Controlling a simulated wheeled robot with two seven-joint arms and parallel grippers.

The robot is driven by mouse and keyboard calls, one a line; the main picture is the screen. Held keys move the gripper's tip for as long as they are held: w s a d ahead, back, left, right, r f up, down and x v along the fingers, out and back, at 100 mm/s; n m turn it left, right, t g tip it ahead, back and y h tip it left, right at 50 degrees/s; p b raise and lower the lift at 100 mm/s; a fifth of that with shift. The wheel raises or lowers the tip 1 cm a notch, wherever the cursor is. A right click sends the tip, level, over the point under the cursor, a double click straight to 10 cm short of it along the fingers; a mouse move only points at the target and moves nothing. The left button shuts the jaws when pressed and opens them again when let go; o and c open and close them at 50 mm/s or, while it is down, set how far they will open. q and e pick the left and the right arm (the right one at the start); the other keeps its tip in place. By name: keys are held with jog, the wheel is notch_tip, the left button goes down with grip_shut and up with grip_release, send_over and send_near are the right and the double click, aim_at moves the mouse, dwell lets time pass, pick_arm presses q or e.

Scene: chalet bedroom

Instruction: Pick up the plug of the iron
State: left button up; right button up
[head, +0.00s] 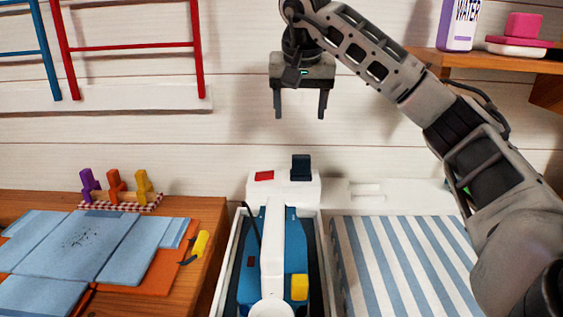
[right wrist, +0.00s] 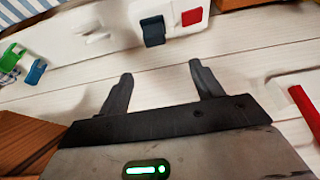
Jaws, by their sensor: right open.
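A dark navy block (head: 301,167), which looks like a plug, stands upright on a white strip (head: 285,187) with a red switch (head: 264,176). The plug also shows in the right wrist view (right wrist: 153,31), beyond the fingertips. A blue and white device with a yellow part (head: 272,250), possibly the iron, lies in front of the strip, with a dark cord at its left. My right gripper (head: 300,115) is open and empty, fingers pointing down, above the plug and clear of it. It also shows open in the right wrist view (right wrist: 158,82). My left gripper is out of view.
A wooden table (head: 205,275) with blue sheets and a yellow-handled item (head: 200,246) is at left. A striped board (head: 400,265) is at right. A shelf (head: 490,61) with a bottle is at upper right. The white plank wall is close behind the gripper.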

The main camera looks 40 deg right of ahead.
jog(key=b, duration=0.1)
send_near(301, 157)
jog(key=x, duration=0.5)
jog(key=shift+w+d+f, duration=0.1)
jog(key=shift+w+d, duration=0.05)
jog(key=shift+w, duration=0.05)
jog(key=shift+b+x, duration=0.35)
jog(key=shift+x, duration=2.55)
jog(key=shift+s, duration=0.1)
jog(key=c, duration=1.1)
